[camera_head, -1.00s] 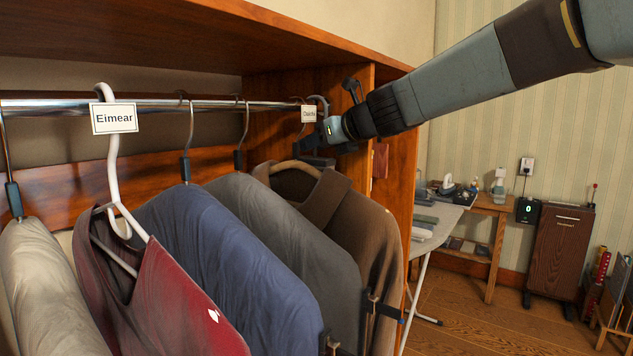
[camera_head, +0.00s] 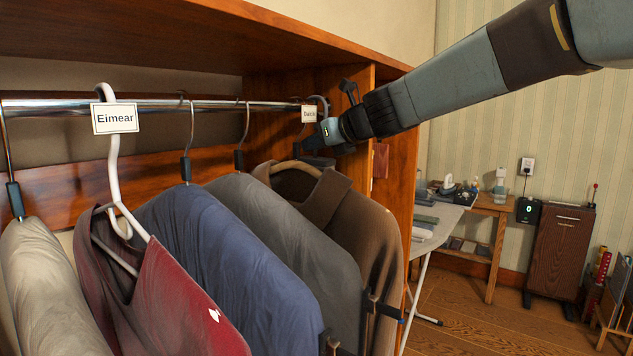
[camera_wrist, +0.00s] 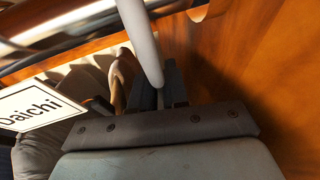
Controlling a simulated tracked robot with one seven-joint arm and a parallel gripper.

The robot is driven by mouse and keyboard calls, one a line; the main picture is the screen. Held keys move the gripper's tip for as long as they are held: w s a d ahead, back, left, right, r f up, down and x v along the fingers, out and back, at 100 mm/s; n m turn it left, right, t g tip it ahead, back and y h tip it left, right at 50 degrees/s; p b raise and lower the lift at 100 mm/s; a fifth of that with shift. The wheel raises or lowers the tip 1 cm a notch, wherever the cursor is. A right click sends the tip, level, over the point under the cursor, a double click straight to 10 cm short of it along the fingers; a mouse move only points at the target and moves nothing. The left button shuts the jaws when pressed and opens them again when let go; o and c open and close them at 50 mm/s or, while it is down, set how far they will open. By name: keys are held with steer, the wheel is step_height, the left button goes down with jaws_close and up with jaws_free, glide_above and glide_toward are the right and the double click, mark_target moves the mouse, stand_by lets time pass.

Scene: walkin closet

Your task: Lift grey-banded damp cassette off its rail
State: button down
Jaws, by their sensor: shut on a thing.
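A thick pale-grey hook (camera_head: 321,102) hangs over the far right end of the chrome rail (camera_head: 220,105), near the wooden side panel. My gripper (camera_head: 314,142) is at this hook, just below the rail. In the wrist view, my dark jaws (camera_wrist: 163,88) are shut on the hook's grey stem (camera_wrist: 143,40), which runs down between them. A dark, flat-topped thing (camera_head: 318,161) shows below my gripper; it may be the damp cassette, but its grey band cannot be made out. Its lower part is hidden behind the brown jacket.
A Daichi tag (camera_head: 309,114) hangs close left of my gripper. The brown jacket (camera_head: 362,232) and other hung clothes crowd the rail to the left. The wooden panel (camera_head: 352,85) is close on the right. A shelf lies above.

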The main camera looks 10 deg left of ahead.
steer(key=shift+r, duration=0.1)
stand_by(0.3)
steer(key=shift+r, duration=1.4)
steer(key=shift+s+f, duration=0.1)
steer(key=shift+s, duration=0.15)
